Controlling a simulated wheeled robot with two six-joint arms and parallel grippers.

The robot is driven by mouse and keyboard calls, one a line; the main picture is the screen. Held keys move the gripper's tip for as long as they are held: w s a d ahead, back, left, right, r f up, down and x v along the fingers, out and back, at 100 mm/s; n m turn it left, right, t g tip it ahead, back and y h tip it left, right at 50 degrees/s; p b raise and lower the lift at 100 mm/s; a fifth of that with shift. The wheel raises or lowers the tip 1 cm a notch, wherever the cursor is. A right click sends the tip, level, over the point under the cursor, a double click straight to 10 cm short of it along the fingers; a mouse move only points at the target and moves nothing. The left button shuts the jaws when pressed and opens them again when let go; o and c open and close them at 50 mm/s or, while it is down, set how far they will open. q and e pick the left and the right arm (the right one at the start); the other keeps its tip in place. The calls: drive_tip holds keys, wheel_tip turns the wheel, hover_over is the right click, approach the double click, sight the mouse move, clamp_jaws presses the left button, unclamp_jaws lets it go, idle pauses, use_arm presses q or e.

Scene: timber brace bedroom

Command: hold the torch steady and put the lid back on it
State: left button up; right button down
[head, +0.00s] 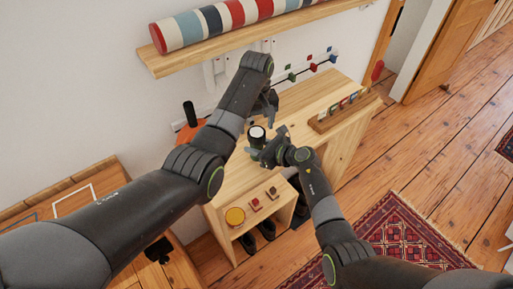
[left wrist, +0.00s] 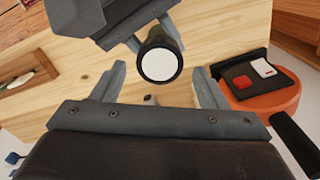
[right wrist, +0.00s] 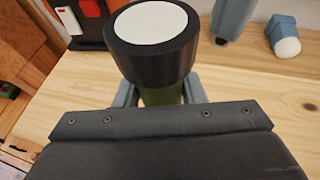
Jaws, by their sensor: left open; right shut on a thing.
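The torch (right wrist: 162,96) has a green body and a wide black head with a white round face on top. It stands upright in my right gripper (head: 279,143), which is shut on its body. In the left wrist view the torch's white face (left wrist: 158,64) shows beyond the fingers. My left gripper (left wrist: 158,88) is open and empty, close to the torch on its far side. A small blue-grey piece with a white rounded end (right wrist: 284,38) shows at the top right of the right wrist view; I cannot tell whether it is the lid.
A block rack (head: 342,111) lies right. A yellow disc (head: 235,216) is near the front. A shelf (head: 220,45) overhangs behind.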

sight(258, 132)
use_arm(q)
drive_tip(key=shift+f, duration=1.85)
drive_tip(key=shift+c, duration=0.5)
drive_tip(key=c, duration=0.9)
drive_tip(key=m, duration=0.8)
drive_tip(key=o, duration=1)
drive_tip(key=shift+o, duration=0.4)
drive_tip(key=shift+s+d, duration=0.1)
drive_tip(key=shift+d, duration=0.05)
